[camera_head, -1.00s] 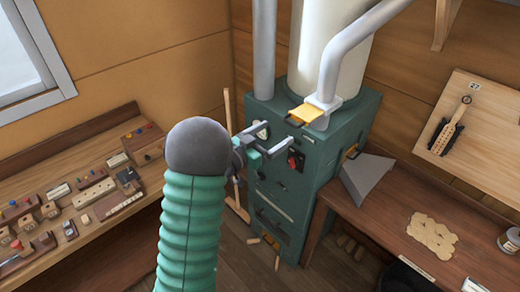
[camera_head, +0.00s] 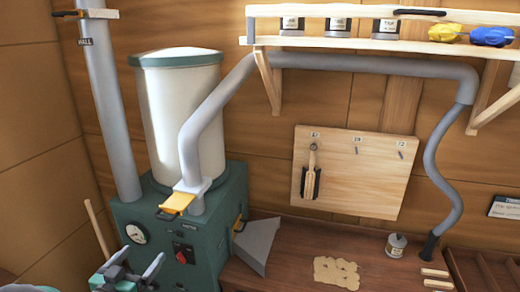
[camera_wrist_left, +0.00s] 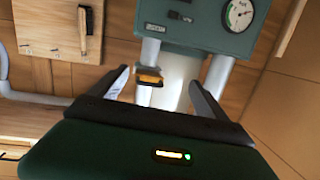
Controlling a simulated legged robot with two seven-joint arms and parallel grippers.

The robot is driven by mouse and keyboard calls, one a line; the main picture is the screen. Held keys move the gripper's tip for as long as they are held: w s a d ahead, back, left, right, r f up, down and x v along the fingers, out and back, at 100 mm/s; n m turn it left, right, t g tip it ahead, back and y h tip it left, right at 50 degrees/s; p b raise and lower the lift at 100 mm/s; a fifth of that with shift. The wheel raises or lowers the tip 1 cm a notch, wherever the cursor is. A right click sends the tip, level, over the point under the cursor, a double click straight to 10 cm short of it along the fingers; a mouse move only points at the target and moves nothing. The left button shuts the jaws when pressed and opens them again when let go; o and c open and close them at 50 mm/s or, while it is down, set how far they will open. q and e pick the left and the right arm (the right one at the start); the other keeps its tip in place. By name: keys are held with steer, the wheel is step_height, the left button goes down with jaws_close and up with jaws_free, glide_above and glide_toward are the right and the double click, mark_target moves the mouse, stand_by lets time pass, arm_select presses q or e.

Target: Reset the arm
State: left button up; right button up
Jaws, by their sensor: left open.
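My left gripper (camera_head: 138,266) shows at the lower left of the head view, in front of the green machine (camera_head: 205,228). Its two fingers stand apart with nothing between them. In the left wrist view the fingers (camera_wrist_left: 162,88) are also spread and empty, with the machine beyond them. A yellow gate handle (camera_head: 177,202) sits on the grey pipe above the machine; it also shows between the fingers in the left wrist view (camera_wrist_left: 149,77), farther off. Most of my left arm is out of the head view. My right gripper is not in view.
A workbench (camera_head: 290,238) on the right holds a grey hood (camera_head: 258,245), a tan patch of shavings (camera_head: 336,272) and a tin (camera_head: 396,245). A pegboard (camera_head: 352,190) with a brush (camera_head: 311,175) hangs above. A shelf (camera_head: 350,42) crosses the upper right.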

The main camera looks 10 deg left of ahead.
arm_select(q)
steer(key=s+d+f+n+g+y+b, duration=0.1)
steer(key=s+d+f+g+b, duration=0.1)
steer(key=d+f+g, duration=0.35)
steer(key=s+d+f+g+b, duration=0.2)
steer(key=d+f, duration=0.4)
steer(key=f, duration=0.5)
steer(key=s+d+f+g+b, duration=0.1)
steer(key=s+d+f+g, duration=0.1)
steer(key=s+d, duration=0.3)
steer(key=s+d+f+m+g+h+b, duration=0.1)
steer(key=s+d+f+g, duration=0.2)
steer(key=s+d, duration=0.3)
steer(key=shift+s+f+g+h, duration=0.35)
steer(key=shift+s+g, duration=0.3)
steer(key=shift+s, duration=0.15)
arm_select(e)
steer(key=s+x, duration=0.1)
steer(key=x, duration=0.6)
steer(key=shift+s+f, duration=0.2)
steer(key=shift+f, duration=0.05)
arm_select(q)
steer(key=shift+d, duration=0.2)
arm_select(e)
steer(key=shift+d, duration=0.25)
arm_select(q)
steer(key=shift+a, duration=0.2)
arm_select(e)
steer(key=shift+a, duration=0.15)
